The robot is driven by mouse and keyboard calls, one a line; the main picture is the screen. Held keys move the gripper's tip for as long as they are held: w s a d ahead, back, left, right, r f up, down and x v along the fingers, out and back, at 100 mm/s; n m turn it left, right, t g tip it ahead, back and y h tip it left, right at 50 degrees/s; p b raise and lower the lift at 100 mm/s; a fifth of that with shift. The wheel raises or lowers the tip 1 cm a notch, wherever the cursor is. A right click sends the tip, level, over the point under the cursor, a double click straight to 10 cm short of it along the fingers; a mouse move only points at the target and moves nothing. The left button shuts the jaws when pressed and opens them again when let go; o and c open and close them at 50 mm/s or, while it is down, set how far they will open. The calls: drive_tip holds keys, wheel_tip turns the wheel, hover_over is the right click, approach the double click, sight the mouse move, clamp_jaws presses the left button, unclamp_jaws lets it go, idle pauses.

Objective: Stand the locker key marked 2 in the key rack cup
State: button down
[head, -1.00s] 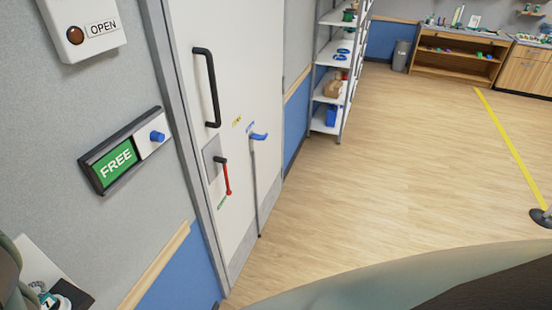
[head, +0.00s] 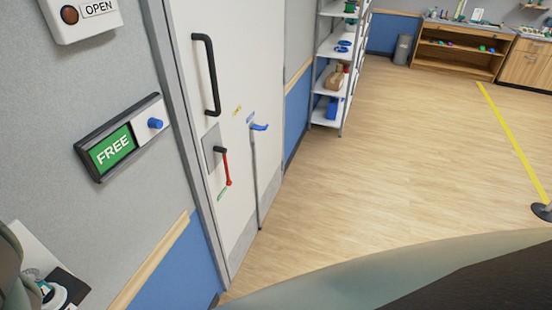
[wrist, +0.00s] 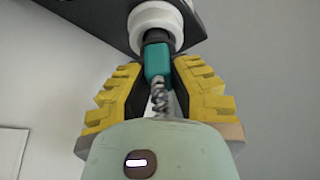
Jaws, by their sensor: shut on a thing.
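In the wrist view my gripper (wrist: 157,68) has its two yellow ridged fingers closed about a teal piece (wrist: 157,60) with a grey metal coil (wrist: 159,98) behind it. It may be the locker key; no mark 2 is readable. The far end of the teal piece meets a dark neck inside a white ring (wrist: 155,22), fixed to a black panel (wrist: 98,14). I cannot tell whether the ring is the key rack cup.
A FREE sign (head: 115,145) is on the wall. A shelf rack (head: 335,75) stands beyond.

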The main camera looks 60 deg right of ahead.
drive_tip(key=shift+f, duration=0.1)
drive_tip(key=c, duration=0.9)
unclamp_jaws()
drive_tip(key=shift+o, duration=0.2)
drive_tip(key=v, duration=1.2)
